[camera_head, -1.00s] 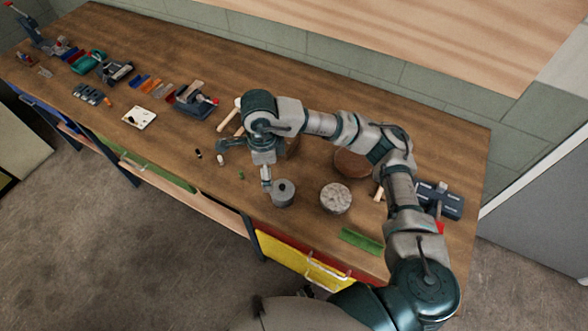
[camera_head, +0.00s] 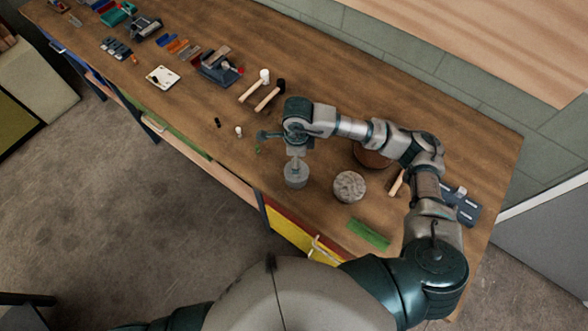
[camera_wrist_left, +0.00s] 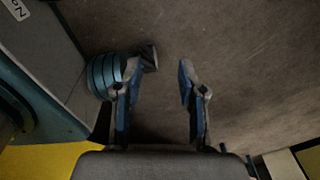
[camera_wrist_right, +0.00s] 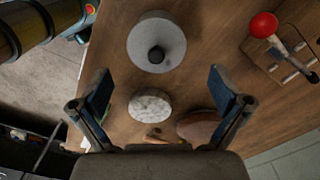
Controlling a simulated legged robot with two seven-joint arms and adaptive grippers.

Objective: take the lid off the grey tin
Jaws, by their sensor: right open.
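The grey tin (camera_head: 295,180) stands upright on the wooden bench near its front edge, partly covered by my right gripper in the head view. In the right wrist view the tin (camera_wrist_right: 140,40) shows from above, with a round grey lid and a dark knob (camera_wrist_right: 156,55) at its centre. My right gripper (camera_wrist_right: 160,92) is open with nothing between its fingers. In the head view it points down just above the lid; I cannot tell whether it touches. My left gripper (camera_wrist_left: 159,67) is open and empty over the floor, outside the head view.
A speckled pale round block (camera_head: 349,187) stands right of the tin, with a brown round object (camera_head: 370,157) behind it. A green strip (camera_head: 368,235) lies near the front edge. Mallets (camera_head: 262,92) and several tools lie further left. Bench around the tin's left is mostly clear.

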